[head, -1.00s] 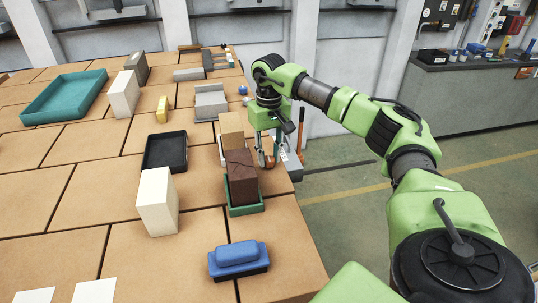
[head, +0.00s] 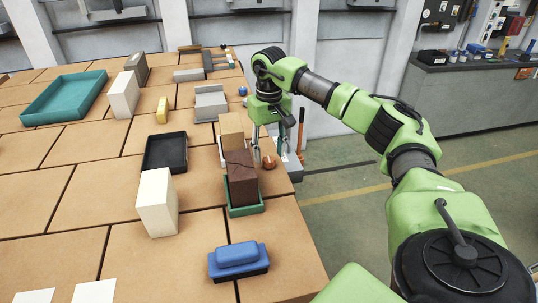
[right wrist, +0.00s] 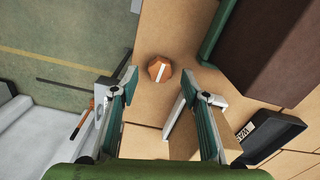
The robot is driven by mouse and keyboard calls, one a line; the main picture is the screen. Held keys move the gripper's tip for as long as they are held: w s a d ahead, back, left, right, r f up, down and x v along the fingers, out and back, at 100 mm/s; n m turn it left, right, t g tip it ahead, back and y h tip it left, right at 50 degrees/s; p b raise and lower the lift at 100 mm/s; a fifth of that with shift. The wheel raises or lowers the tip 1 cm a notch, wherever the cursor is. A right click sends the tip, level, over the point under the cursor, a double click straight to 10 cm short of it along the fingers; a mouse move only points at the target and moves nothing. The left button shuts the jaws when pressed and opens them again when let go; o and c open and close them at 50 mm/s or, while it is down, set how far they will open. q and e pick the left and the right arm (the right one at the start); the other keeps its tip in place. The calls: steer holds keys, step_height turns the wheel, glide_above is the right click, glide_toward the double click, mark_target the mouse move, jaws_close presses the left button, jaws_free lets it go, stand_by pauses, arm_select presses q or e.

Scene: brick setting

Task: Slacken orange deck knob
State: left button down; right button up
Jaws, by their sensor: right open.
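The orange deck knob (head: 269,162) is a small faceted knob on the tan deck, near its right edge. In the right wrist view the knob (right wrist: 154,66) shows a white stripe across its top. My right gripper (head: 267,153) is above the knob with its fingers spread. In the right wrist view the open fingertips (right wrist: 158,82) lie on either side of the knob, apart from it, with nothing between them but the knob and bare deck. My left gripper does not show.
A dark brown brick in a green tray (head: 246,210) stands close left of the knob. A tan block (head: 231,125) is behind it. An orange-handled tool (head: 301,130) stands right of the gripper. A blue-topped block (head: 238,258) sits in front. Floor lies beyond the deck's right edge.

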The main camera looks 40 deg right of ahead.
mark_target(269, 159)
step_height(269, 159, up, 10)
steer(key=shift+r, duration=0.15)
stand_by(0.7)
